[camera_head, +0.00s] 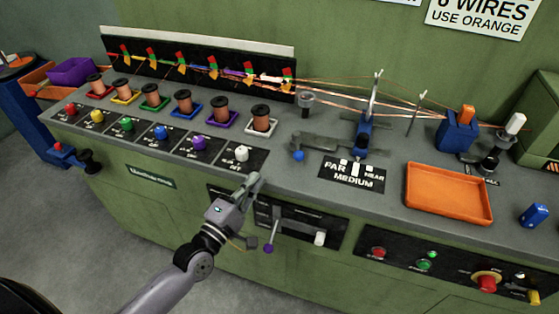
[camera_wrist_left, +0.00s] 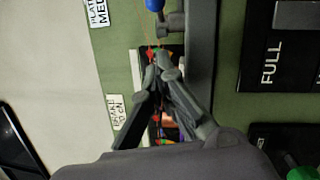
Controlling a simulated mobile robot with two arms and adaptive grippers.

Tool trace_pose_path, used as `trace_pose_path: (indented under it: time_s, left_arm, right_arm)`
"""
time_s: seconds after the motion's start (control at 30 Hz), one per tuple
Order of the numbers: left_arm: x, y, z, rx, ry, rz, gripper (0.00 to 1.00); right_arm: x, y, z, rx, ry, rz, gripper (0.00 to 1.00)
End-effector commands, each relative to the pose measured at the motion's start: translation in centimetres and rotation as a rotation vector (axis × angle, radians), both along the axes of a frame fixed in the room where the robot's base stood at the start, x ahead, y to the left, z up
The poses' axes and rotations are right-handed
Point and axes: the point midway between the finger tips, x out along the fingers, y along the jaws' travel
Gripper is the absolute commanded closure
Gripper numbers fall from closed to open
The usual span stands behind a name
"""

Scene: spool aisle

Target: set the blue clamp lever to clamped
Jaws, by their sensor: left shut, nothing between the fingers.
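A blue-knobbed lever (camera_head: 298,155) with a grey arm sits on the bench top left of the FAR/NEAR/MEDIUM plate. Another blue knob (camera_head: 160,132) stands on a black plate in the coloured row; I cannot tell which is the clamp lever, and the plates' small lettering is unreadable. My left gripper (camera_head: 254,180) is shut and empty above the bench's front edge, beside the white knob's plate, apart from both blue knobs. Its fingers show in the left wrist view (camera_wrist_left: 158,62), with a blue-ended grey part (camera_wrist_left: 155,5) beyond them. My right gripper is out of view.
Copper spools (camera_head: 183,103) stand behind the knob row. A purple-knobbed lever (camera_head: 268,248) and a white knob (camera_head: 319,239) are on the front panel below my gripper. A blue post (camera_head: 364,137) and an orange tray (camera_head: 449,221) are to the right.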

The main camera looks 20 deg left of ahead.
Motion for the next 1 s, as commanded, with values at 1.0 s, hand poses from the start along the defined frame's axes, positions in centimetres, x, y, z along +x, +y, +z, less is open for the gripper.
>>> trace_pose_path:
  time_s: [1.0]
  left_arm:
    - [7.0, -4.7, 1.6, 0.000, 0.001, 0.009, 1.00]
  right_arm:
    - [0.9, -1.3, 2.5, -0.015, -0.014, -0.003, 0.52]
